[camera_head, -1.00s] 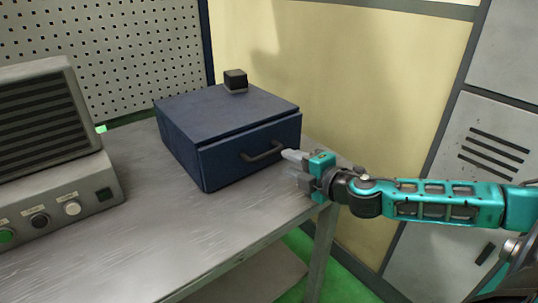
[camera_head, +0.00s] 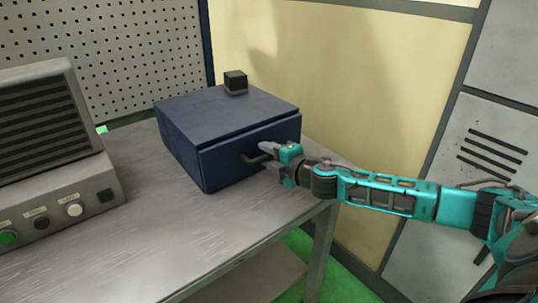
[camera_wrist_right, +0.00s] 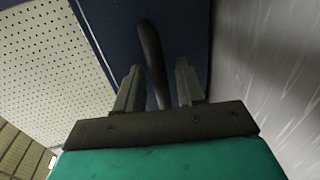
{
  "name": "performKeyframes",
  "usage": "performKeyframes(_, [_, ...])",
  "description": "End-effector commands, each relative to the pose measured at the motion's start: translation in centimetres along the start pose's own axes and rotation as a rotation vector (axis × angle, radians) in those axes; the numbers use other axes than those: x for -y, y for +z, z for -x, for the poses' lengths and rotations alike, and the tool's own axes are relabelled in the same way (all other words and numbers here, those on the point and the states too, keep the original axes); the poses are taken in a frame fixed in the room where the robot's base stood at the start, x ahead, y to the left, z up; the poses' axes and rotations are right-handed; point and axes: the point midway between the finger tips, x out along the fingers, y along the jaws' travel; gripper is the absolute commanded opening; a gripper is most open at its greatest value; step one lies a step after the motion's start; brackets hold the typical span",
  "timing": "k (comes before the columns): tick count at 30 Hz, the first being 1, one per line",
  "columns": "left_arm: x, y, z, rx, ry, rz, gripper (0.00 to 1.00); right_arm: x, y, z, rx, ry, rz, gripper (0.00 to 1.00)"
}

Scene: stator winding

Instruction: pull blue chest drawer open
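The blue chest (camera_head: 205,125) sits on the metal table, its drawer front (camera_head: 225,165) facing the lower right and looking shut. The dark bar handle (camera_head: 253,158) is on that front, partly hidden by my right gripper (camera_head: 268,157). In the right wrist view the handle (camera_wrist_right: 152,60) runs between the two spread fingers of my right gripper (camera_wrist_right: 158,80), with gaps on both sides. The drawer face (camera_wrist_right: 185,30) lies just beyond. My left gripper is not in view.
A grey control box (camera_head: 50,150) with buttons stands at the left. The metal table (camera_head: 160,245) is clear in front. A pale yellow wall (camera_head: 340,90) and grey lockers (camera_head: 490,150) are behind and to the right.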

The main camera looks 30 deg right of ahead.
Motion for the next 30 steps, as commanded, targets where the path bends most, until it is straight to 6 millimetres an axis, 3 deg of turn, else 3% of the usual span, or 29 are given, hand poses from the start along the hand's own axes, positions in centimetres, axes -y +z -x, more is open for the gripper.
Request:
performKeyframes(8, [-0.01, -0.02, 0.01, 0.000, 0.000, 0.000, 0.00, 0.03, -0.01, -0.05, 0.000, -0.001, 0.000, 0.36])
performKeyframes(19, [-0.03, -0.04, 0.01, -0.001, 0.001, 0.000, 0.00, 0.03, 0.00, -0.03, 0.000, -0.001, 0.000, 0.01])
performKeyframes(30, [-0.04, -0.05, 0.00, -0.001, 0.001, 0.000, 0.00, 0.04, 0.01, -0.03, 0.000, -0.001, 0.000, 0.00])
